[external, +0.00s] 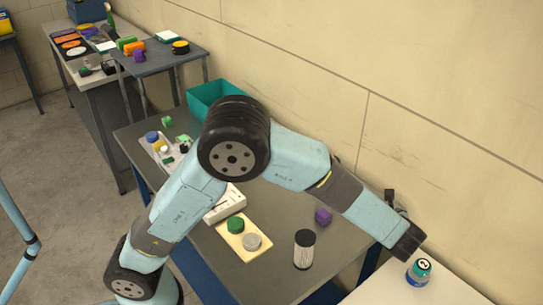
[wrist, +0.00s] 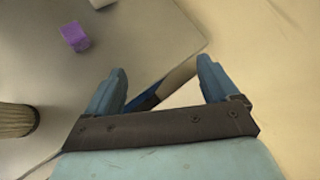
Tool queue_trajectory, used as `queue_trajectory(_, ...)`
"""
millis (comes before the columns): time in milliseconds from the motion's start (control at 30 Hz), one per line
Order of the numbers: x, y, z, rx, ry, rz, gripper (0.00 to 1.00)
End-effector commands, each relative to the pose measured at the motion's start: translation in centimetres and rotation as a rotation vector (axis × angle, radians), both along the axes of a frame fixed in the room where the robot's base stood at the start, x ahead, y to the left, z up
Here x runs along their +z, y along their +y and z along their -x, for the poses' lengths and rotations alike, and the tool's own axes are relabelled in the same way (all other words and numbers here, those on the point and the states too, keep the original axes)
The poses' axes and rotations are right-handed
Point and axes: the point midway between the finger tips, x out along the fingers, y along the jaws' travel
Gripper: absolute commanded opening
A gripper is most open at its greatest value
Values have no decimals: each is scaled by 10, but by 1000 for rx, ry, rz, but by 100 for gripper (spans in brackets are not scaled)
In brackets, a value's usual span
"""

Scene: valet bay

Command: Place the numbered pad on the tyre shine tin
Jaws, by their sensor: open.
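A small blue tin-like container (external: 418,276) with a pale and teal top stands on the white counter at the lower right; it may be the tyre shine tin, but its label is too small to read. A green round piece (external: 236,224) and a grey round piece (external: 252,241) sit on a cream board (external: 231,241) on the grey table. I cannot make out a number on any piece, so I cannot tell which is the numbered pad. My gripper (wrist: 162,70) is open and empty in the wrist view, over the table's edge. In the external view its fingers are not clear.
A black-and-white ribbed cylinder (external: 304,250) and a purple cube (external: 322,216) stand on the grey table; the cube also shows in the wrist view (wrist: 75,38). A white box (external: 226,205) and teal bin (external: 204,98) are farther back. The white counter (external: 375,289) has bare room.

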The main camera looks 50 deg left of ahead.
Motion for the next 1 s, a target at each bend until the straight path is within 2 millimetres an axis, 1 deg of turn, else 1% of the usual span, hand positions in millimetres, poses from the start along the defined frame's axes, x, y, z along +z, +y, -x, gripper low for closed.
queue_trajectory(33, 16, 21, 5, 54, -9, 48, 88)
queue_trajectory(200, 55, 81, 29, 232, -36, 206, 88)
queue_trajectory(367, 86, 131, 60, 394, -68, 351, 88)
queue_trajectory(400, 92, 143, 68, 434, -77, 388, 88)
queue_trajectory(500, 108, 171, 91, 534, -101, 478, 88)
queue_trajectory(667, 129, 209, 131, 692, -145, 625, 88)
queue_trajectory(800, 144, 237, 168, 825, -188, 752, 88)
queue_trajectory(867, 149, 247, 184, 881, -207, 806, 88)
queue_trajectory(1000, 158, 267, 223, 1009, -256, 935, 88)
